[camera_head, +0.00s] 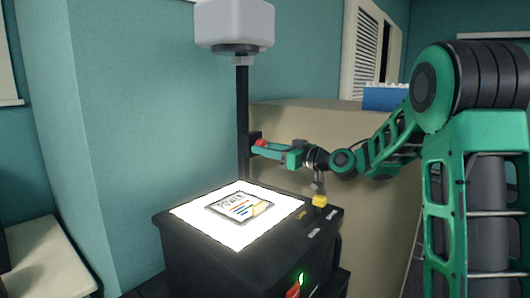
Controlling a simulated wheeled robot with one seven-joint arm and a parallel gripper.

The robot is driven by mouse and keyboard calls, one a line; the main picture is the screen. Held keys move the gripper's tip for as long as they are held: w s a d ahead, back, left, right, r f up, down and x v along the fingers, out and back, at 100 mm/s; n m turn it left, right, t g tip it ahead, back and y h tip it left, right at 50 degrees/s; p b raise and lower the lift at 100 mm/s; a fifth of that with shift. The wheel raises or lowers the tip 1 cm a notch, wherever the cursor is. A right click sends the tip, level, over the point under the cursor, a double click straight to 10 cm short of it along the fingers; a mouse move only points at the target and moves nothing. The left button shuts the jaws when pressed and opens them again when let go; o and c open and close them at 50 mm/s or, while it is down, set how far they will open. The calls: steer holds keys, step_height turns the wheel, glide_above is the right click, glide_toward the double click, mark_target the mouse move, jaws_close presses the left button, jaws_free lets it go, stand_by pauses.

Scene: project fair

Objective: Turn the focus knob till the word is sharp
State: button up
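An overhead projector stands in front of me, with a black column (243,100) and a pale head (234,25) on top. On its lit white stage (185,211) lies a framed slide (240,207) with a word that looks like "POWER" and coloured lines. A small red part (262,143), perhaps the focus knob, shows at the column, partly hidden by my gripper. My gripper (264,150) reaches in from the right, its green finger at the red part. Whether it grips it is hidden. No projected word is in view.
A yellow knob (320,200) sits on the projector's black body (200,255), near small labels. A red switch (293,291) with a green light is on its front. A beige panel (310,118) stands behind my arm, with a blue block (384,98) on top. A pale table (45,265) is at the left.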

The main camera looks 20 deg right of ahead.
steer(key=shift+c, duration=1.4)
steer(key=shift+m, duration=2.8)
steer(key=shift+d, duration=0.1)
steer(key=o, duration=1.1)
steer(key=s+a+r, duration=0.2)
steer(key=a+r, duration=0.1)
steer(key=s+a+r, duration=0.2)
steer(key=a+r, duration=0.1)
steer(key=r, duration=0.1)
steer(key=s+a+r, duration=0.1)
steer(key=a+r, duration=0.2)
steer(key=a, duration=0.1)
steer(key=shift+s+r, duration=0.4)
